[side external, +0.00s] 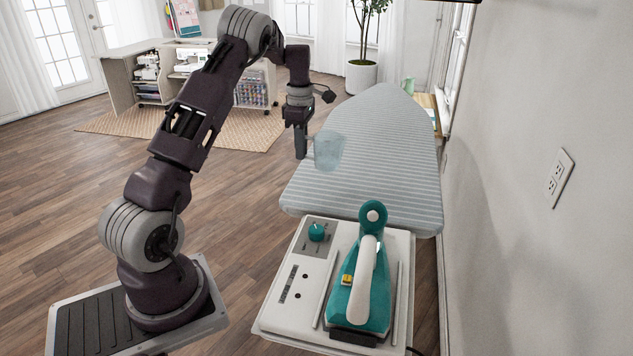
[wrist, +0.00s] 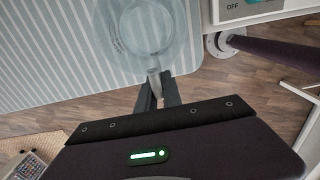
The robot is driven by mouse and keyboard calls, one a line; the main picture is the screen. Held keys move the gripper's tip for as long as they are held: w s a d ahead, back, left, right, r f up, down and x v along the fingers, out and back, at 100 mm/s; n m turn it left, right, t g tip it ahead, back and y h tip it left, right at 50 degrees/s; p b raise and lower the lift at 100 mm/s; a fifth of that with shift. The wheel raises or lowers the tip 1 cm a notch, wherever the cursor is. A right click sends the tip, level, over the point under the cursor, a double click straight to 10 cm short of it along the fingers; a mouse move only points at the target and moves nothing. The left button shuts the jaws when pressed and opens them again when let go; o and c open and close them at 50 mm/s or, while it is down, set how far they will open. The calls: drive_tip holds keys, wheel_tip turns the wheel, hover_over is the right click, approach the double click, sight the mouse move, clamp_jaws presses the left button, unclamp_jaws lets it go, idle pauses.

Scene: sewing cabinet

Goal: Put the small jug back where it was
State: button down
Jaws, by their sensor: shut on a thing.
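The small jug (side external: 328,152) is clear, bluish see-through plastic or glass. My gripper (side external: 301,150) is shut on its handle, with the jug's body to the right of the fingers in the side view. In the wrist view the jug (wrist: 146,30) shows from above, upright as far as I can tell, with the ironing board's striped cover behind it. The fingers (wrist: 157,92) close on its handle at the near side. The jug seems to be over the near left part of the ironing board (side external: 385,135); whether its base touches the cover I cannot tell.
A white iron station (side external: 275,310) with a teal iron (side external: 358,285) stands at the board's near end. The wall (side external: 540,90) runs close along the right. A potted plant (side external: 361,76) and sewing cabinet (side external: 125,80) stand farther back. Most of the board is clear.

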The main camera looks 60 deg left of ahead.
wheel_tip(320, 180, down, 7)
drive_tip(key=shift+f, duration=0.15)
drive_tip(key=c, duration=1.5)
unclamp_jaws()
drive_tip(key=r, duration=1.3)
drive_tip(key=shift+w+d, duration=0.1)
drive_tip(key=shift+d, duration=0.3)
drive_tip(key=s+d+r+m+t, duration=0.2)
drive_tip(key=s+d+r+m, duration=0.35)
drive_tip(key=d, duration=0.55)
drive_tip(key=s+d+r+m+t, duration=0.1)
drive_tip(key=s+d+r+m, duration=0.1)
drive_tip(key=d+r+m, duration=0.75)
drive_tip(key=s+d+f+m+t, duration=0.1)
drive_tip(key=s+d+f+m, duration=0.1)
drive_tip(key=s+d+m, duration=0.4)
drive_tip(key=s+d+f+m+t, duration=0.1)
drive_tip(key=s+d+f+m, duration=0.2)
drive_tip(key=s, duration=0.9)
drive_tip(key=d+m, duration=0.3)
drive_tip(key=d, duration=0.1)
drive_tip(key=shift+d+t, duration=0.2)
drive_tip(key=shift+t, duration=0.1)
